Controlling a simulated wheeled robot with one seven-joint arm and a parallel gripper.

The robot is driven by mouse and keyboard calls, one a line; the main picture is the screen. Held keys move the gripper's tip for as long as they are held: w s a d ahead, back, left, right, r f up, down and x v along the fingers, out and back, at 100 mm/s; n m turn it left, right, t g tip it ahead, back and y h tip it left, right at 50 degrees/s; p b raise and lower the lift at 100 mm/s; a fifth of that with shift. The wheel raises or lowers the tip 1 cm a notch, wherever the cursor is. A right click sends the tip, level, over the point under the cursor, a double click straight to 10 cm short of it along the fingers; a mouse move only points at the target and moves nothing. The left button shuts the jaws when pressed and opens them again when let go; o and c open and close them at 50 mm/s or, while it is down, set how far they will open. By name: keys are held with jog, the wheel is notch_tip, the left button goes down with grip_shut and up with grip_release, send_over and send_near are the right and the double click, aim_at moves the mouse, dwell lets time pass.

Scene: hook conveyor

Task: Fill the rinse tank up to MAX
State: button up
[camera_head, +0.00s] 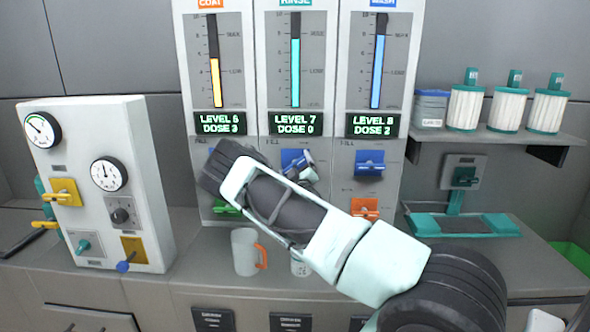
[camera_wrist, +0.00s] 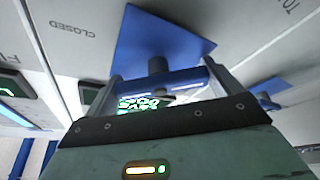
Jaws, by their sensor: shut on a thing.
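The rinse column (camera_head: 295,18) is the middle one of three on the wall panel. Its teal liquid (camera_head: 295,75) stands just below the MAX mark. Its green display (camera_head: 295,124) reads LEVEL 7, DOSE 0. The blue rinse FILL lever (camera_head: 293,158) is below the display, partly covered by my gripper (camera_head: 304,168). In the wrist view, my gripper (camera_wrist: 167,84) has its fingers either side of the blue lever (camera_wrist: 165,40) and is shut on it. A CLOSED label shows on the panel to its left. My arm hides the panel's lower middle.
An orange-handled mug (camera_head: 245,252) stands on the counter. A gauge box (camera_head: 95,180) stands left. White filters (camera_head: 507,110) line the right shelf (camera_head: 490,137).

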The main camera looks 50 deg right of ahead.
dwell(0.3)
jog(key=o, duration=0.7)
jog(key=b+v, duration=0.5)
jog(key=v, duration=1.2)
jog(key=shift+s+b, duration=0.15)
jog(key=shift+b, duration=0.15)
jog(key=shift+a+f, duration=0.1)
